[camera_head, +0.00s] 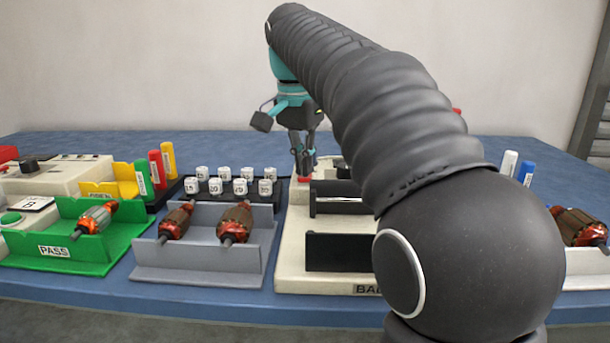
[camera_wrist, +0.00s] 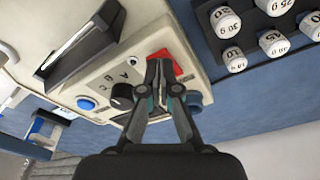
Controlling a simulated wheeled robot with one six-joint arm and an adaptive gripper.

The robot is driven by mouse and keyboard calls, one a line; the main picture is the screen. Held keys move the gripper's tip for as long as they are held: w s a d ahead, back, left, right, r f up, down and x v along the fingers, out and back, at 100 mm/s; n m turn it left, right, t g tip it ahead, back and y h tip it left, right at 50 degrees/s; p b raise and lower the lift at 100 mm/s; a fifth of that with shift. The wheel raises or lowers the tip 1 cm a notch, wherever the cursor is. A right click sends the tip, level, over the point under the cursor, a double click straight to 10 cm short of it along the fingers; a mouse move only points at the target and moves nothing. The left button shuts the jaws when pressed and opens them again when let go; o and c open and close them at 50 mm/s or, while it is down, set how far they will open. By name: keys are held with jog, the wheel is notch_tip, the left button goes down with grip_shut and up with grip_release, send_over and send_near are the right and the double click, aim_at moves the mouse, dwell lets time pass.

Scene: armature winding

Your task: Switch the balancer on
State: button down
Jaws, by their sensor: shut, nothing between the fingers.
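The balancer (camera_head: 290,250) is a cream base with black upright supports and a label starting "BA" on its front edge, partly hidden by my arm. At its back left is a red switch (camera_head: 306,179). In the wrist view the red switch (camera_wrist: 176,68) sits on a cream panel (camera_wrist: 108,80) beside a black knob (camera_wrist: 122,96) marked A, B, C and a blue button (camera_wrist: 86,103). My gripper (camera_head: 303,172) is shut and empty, pointing down at the red switch. Its fingertips (camera_wrist: 160,64) overlap the switch in the wrist view. I cannot tell whether they touch it or whether it is on.
A black rack of white weights (camera_head: 240,187) stands close left of the switch. A grey tray (camera_head: 195,275) holds two armatures, and a green PASS tray (camera_head: 105,255) holds another. Markers (camera_head: 509,162) stand at the right. My arm hides much of the balancer's right side.

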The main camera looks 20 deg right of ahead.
jog(key=shift+f, duration=0.35)
jog(key=shift+r+p, duration=1.9)
jog(key=shift+r, duration=1.65)
jog(key=shift+s, duration=0.1)
